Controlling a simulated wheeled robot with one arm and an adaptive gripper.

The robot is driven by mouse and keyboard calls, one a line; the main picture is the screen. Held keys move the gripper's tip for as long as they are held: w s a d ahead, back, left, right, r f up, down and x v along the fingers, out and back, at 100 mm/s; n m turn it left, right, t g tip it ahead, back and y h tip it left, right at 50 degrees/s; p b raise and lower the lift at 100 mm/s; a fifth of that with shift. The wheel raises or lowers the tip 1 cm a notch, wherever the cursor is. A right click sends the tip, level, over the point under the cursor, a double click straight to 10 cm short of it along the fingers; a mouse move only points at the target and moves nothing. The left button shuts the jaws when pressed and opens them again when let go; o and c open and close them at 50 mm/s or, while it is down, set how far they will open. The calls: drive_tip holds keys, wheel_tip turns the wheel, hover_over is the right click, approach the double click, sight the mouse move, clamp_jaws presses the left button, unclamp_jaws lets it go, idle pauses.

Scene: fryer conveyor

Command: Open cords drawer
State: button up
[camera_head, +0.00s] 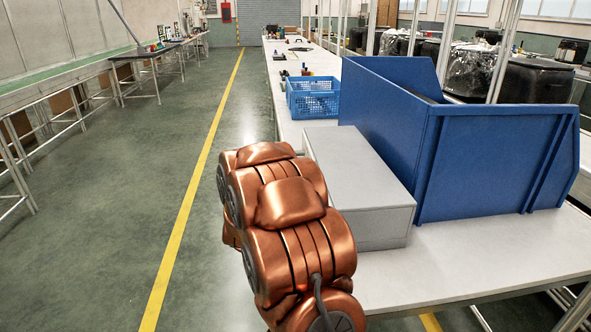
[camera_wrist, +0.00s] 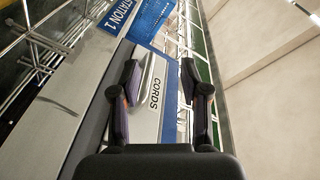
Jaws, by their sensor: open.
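The cords drawer front (camera_wrist: 168,112) shows in the wrist view as a pale panel lettered CORDS. It has a long pale handle (camera_wrist: 147,76) beside the lettering. My gripper (camera_wrist: 161,68) is open, with its two dark fingers on either side of the handle in the picture. The handle lies closer to the left finger; I cannot tell whether they touch. In the head view, the grey drawer box (camera_head: 352,160) sits on the table. Its aisle-side face is hidden behind my copper arm, and I see no drawer jutting out there.
A large blue bin (camera_head: 490,165) stands right of the grey box. A blue crate (camera_head: 313,103) stands behind it on the long white table (camera_head: 460,262). A STATION 1 sign (camera_wrist: 117,14) shows in the wrist view. The aisle floor (camera_head: 130,190) left of my arm is clear.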

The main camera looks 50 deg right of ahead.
drive_tip(key=shift+w+d+r+m+g+h, duration=0.2)
drive_tip(key=shift+d+m+h, duration=0.3)
drive_tip(key=shift+d, duration=1.35)
drive_tip(key=shift+s+d+r+m+g+h, duration=0.1)
drive_tip(key=shift+d+r+m+h, duration=0.4)
drive_tip(key=shift+d, duration=1.4)
drive_tip(key=shift+w+d+r+m+g+h, duration=0.15)
drive_tip(key=shift+d+h, duration=0.55)
drive_tip(key=shift+d, duration=1.15)
drive_tip(key=shift+f, duration=0.15)
drive_tip(key=shift+c, duration=0.3)
clamp_jaws()
